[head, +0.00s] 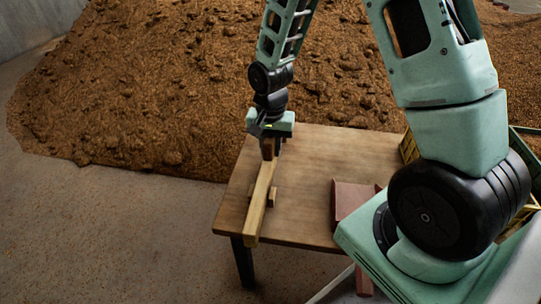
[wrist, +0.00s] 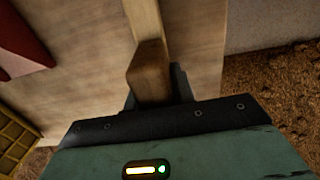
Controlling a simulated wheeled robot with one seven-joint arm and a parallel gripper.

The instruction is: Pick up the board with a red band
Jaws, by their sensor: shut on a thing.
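A long tan wooden board (head: 258,205) runs along the left part of the wooden table (head: 310,165), its near end reaching the table's front edge. I see no red band on it in either view. My gripper (head: 270,148) points down and is shut on the board's far end. In the wrist view the board (wrist: 147,22) runs up and away from the jaws, with a squared wooden end (wrist: 150,75) close to the camera. I cannot tell whether the board touches the table.
A reddish-brown object (head: 350,198) lies on the table's right part; a red thing also shows in the wrist view (wrist: 22,42). A yellow crate (head: 409,148) stands past the right edge. A large brown grain heap (head: 190,90) lies behind. The floor at left is clear.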

